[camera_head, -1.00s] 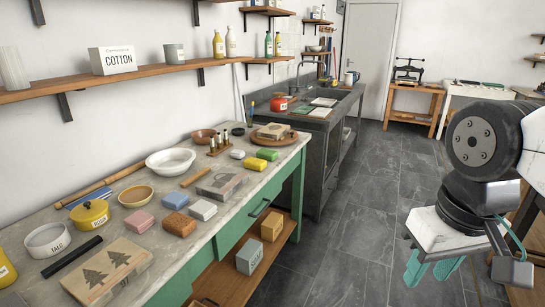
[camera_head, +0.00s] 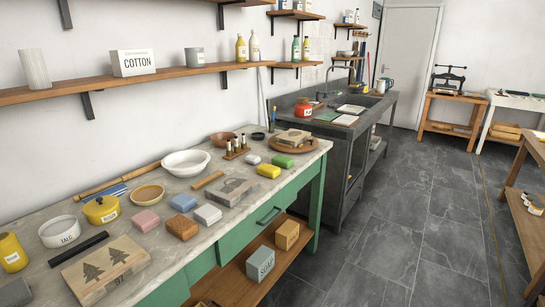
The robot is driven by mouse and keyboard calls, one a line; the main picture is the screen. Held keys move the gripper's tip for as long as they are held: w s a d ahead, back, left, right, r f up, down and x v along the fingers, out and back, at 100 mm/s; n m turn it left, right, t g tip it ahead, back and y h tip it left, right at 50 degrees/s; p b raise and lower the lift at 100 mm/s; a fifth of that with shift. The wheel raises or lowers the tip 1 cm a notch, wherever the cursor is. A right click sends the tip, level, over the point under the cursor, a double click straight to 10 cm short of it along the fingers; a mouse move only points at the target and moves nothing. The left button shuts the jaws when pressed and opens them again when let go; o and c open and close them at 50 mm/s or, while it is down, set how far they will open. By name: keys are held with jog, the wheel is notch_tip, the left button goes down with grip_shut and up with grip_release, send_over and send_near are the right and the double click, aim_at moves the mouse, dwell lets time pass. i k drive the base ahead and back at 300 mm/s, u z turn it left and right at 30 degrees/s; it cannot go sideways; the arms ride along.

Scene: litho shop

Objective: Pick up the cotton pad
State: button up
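Several small pad-like blocks lie on the stone-topped green bench (camera_head: 60,207). Two are whitish: one (camera_head: 208,214) beside the brown block (camera_head: 182,227), and a smaller one (camera_head: 252,160) near the yellow block (camera_head: 268,171). A pink block (camera_head: 146,220), a blue block (camera_head: 183,202) and a green block (camera_head: 283,161) lie among them. I cannot tell for certain which is the cotton pad. My gripper is out of view.
A stone with tree pictures (camera_head: 100,265), a white bowl (camera_head: 186,162), a yellow pot (camera_head: 101,209) and a grey stone (camera_head: 227,191) crowd the bench. A dark sink unit (camera_head: 345,160) stands beyond. The floor (camera_head: 420,215) at right is open.

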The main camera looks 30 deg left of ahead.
aim_at(253, 159)
jog(key=z, duration=0.15)
jog(key=i, duration=1.8)
jog(key=u, duration=0.55)
jog(key=i, duration=1.25)
jog(key=u, duration=1.3)
jog(key=i, duration=0.8)
jog(key=u, duration=0.5)
